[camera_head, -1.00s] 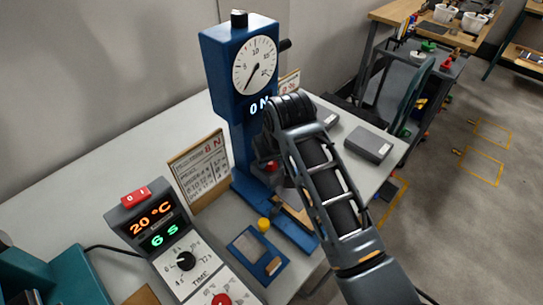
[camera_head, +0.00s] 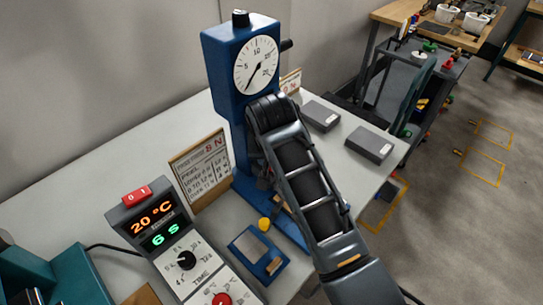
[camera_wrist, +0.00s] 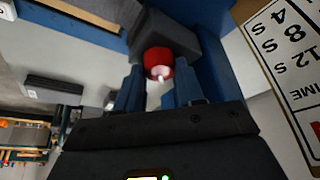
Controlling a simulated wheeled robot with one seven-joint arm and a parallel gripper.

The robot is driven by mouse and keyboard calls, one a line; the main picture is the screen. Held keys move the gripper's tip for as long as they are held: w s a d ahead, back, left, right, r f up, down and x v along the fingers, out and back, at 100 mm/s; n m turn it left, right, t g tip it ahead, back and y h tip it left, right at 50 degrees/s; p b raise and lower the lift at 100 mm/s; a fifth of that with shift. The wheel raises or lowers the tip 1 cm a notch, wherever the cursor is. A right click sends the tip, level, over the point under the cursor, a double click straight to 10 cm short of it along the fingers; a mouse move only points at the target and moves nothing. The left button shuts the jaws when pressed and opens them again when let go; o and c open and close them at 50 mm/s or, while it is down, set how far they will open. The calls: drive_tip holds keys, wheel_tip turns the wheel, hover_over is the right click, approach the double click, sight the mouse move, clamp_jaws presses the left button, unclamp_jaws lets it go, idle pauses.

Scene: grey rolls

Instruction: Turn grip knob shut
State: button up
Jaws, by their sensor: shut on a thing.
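The grip knob (camera_wrist: 158,60) is red with a pale mark on its face. In the wrist view it sits on a dark grey block (camera_wrist: 160,27) of the blue test stand (camera_head: 228,75). My gripper (camera_wrist: 158,74) has its two blue fingers on either side of the knob and is shut on it. In the head view my arm hides the knob and the fingertips. The stand's dial (camera_head: 256,64) has its needle toward the lower left; my arm covers the display below it.
A control box (camera_head: 160,225) showing 20 °C and 6 s stands at the front left. A sign card (camera_head: 200,170) stands beside the stand. A blue plate (camera_head: 258,255) lies in front, near a yellow knob (camera_head: 264,224). Two grey boxes (camera_head: 370,145) lie at the right.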

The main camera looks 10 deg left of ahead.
drive_tip(key=o, duration=1)
drive_tip(key=shift+o, duration=0.2)
drive_tip(key=v, duration=0.8)
drive_tip(key=shift+b, duration=0.45)
drive_tip(key=shift+f, duration=0.1)
